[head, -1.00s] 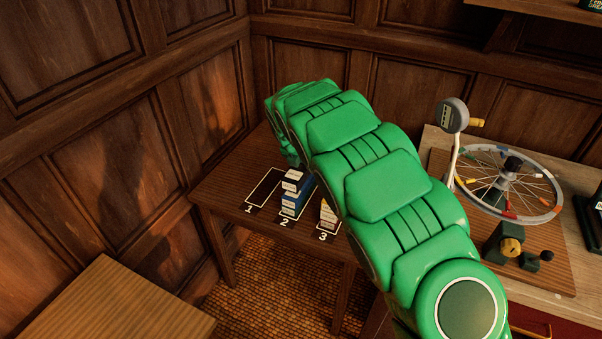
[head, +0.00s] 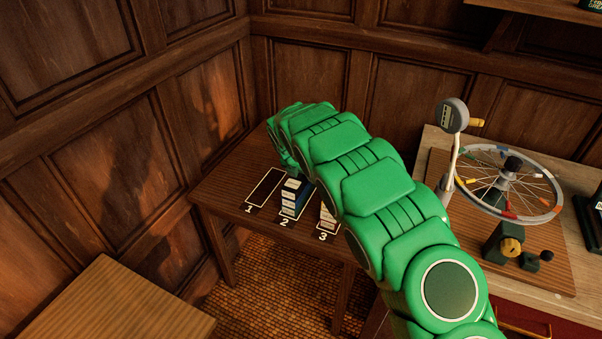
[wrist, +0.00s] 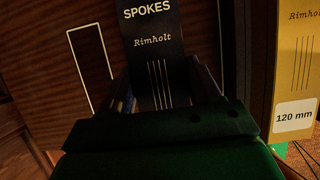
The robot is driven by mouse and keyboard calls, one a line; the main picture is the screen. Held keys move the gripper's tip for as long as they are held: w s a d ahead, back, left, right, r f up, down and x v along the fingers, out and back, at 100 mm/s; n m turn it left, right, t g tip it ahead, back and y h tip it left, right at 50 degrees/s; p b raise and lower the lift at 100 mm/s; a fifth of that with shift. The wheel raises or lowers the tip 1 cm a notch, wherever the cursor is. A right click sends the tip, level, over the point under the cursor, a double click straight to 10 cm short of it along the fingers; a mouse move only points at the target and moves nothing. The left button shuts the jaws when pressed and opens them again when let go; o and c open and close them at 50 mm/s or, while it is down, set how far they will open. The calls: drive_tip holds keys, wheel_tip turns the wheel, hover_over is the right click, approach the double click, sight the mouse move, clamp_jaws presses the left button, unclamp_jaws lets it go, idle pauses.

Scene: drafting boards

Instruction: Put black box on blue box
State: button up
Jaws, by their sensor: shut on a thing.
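The black box (wrist: 155,45), lettered "SPOKES Rimholt", is between the fingers of my gripper (wrist: 165,88) in the wrist view. My gripper is shut on it. In the head view the black box (head: 294,184) is at the top of the stack in outline 2, directly over the blue box (head: 289,204). No gap shows between them, but I cannot tell if they touch. The blue box is mostly hidden in the wrist view. In the head view my arm hides the fingers.
Outline 1 (head: 265,187) on the small wooden table (head: 225,192) is empty. A yellow box (wrist: 296,60), labelled "120 mm", stands close to the right; my arm partly covers it by outline 3. A spoked wheel (head: 546,215) is on the right bench. Panelled walls close off the corner.

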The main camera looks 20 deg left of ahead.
drive_tip(key=o, duration=1.2)
drive_tip(key=shift+f, duration=0.1)
drive_tip(key=shift+v, duration=6.1)
drive_tip(key=shift+w, duration=0.1)
